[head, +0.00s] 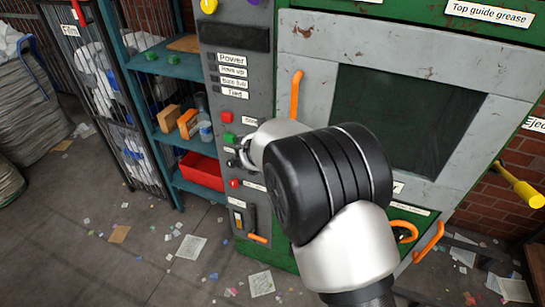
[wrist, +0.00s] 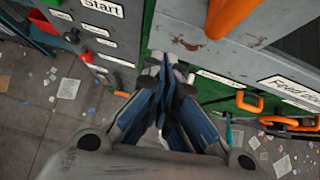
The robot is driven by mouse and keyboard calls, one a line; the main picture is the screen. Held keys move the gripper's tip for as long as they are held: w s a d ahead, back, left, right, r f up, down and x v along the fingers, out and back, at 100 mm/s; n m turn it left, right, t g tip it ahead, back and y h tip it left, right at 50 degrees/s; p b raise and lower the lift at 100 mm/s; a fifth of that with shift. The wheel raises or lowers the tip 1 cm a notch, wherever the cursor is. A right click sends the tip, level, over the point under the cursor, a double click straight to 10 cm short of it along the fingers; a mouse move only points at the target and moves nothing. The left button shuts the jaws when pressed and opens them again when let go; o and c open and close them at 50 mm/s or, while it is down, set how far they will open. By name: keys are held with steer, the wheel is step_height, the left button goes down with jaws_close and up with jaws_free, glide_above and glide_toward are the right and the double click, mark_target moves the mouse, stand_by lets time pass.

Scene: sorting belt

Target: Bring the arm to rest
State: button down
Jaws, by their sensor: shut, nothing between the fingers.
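My gripper (wrist: 166,70) shows in the wrist view with its fingertips together and nothing between them. It hangs in front of the green and grey machine, near the lower edge of the machine's door. In the head view my arm reaches up from the bottom right across the machine front (head: 312,45), and its black joint covers part of the door. My gripper's fingers are mostly hidden behind my arm there. In the wrist view the control panel (wrist: 110,48) lies to the left of the fingers.
The control panel (head: 225,110) has red and green buttons. An orange door handle (head: 296,95) and a yellow lever (head: 518,187) stick out. A teal shelf (head: 168,68) with a red bin (head: 201,171) stands left. Paper scraps litter the otherwise open floor (head: 120,255).

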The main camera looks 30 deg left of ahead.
steer(key=d+r+n+y+b, duration=0.2)
steer(key=d+r+n, duration=0.35)
steer(key=r, duration=0.75)
steer(key=s+d+r+n+y+b, duration=0.1)
steer(key=s+d+r+n+b, duration=0.15)
steer(key=d+n, duration=0.3)
steer(key=s+d+r+n+y+b, duration=0.1)
steer(key=s+d+r+n+y, duration=0.1)
steer(key=d+r+n, duration=0.3)
steer(key=s+d+f+n+g+h+b, duration=0.1)
steer(key=s+d+f+n, duration=0.3)
steer(key=s+d, duration=0.5)
steer(key=s+d+f+n+g+h+b, duration=0.2)
steer(key=s+d+f+n, duration=0.3)
steer(key=d, duration=0.5)
steer(key=s+d+f+n+g+h+b, duration=0.1)
steer(key=s+d+f+n+h, duration=0.3)
steer(key=s+d+n, duration=0.4)
steer(key=s+d+f+b, duration=0.1)
steer(key=s, duration=0.3)
steer(key=shift+s+d+n, duration=0.3)
steer(key=shift+s+d, duration=0.05)
steer(key=shift+d, duration=0.05)
